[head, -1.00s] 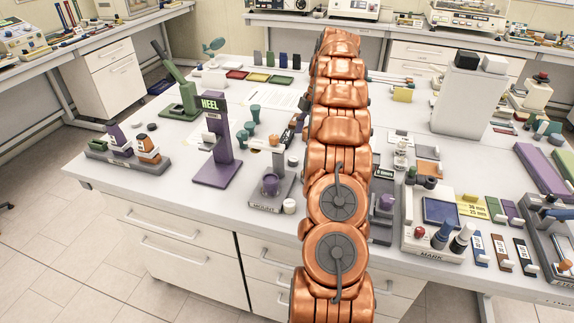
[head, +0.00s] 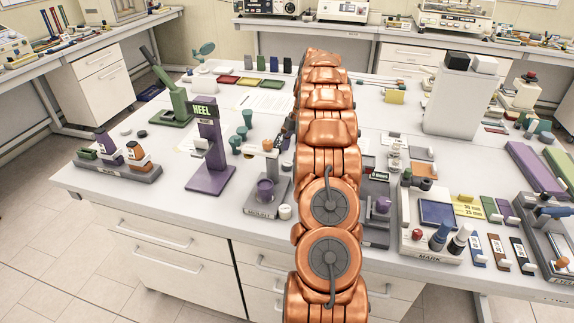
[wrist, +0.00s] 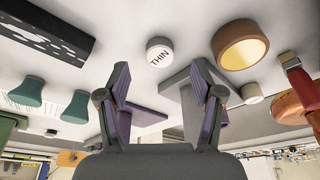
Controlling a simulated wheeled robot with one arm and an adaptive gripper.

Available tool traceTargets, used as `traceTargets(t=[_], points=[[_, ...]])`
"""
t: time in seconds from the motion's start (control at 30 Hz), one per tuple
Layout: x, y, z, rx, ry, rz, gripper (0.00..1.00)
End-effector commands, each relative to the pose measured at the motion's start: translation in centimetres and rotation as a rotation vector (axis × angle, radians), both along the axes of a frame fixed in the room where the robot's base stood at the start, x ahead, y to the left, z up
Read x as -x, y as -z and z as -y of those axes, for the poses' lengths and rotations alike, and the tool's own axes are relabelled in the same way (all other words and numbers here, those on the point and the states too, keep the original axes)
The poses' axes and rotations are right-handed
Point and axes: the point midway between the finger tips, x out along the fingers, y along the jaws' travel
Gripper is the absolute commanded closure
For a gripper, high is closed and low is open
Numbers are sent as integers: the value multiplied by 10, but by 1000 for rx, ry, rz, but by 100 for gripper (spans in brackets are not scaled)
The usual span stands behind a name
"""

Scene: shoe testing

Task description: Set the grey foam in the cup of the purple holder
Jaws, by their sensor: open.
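The purple cup (head: 265,189) stands on the grey base marked MOUNT (head: 255,211), left of my arm in the head view. In the wrist view a purple shape (wrist: 223,117), perhaps this cup, shows partly behind the right finger. My gripper (wrist: 160,68) is open with nothing between its fingers; in the head view it is hidden by my arm. A round pale piece marked THIN (wrist: 159,52) lies on the table beyond the fingertips. I cannot pick out the grey foam with certainty.
The purple HEEL stand (head: 209,150) is left of the MOUNT base. The MARK station (head: 432,246) is right of my arm. The table's front left is fairly clear.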

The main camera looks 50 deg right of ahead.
Motion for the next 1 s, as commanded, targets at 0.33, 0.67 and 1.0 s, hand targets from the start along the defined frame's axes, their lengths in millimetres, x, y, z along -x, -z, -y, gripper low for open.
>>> traceTargets(t=[0.33, 0.67, 1.0], points=[[-4, 33, -12, -1, 0, -3, 34], [-5, 39, -13, 1, 0, -1, 39], [-5, 39, -13, 0, 0, -1, 74]])
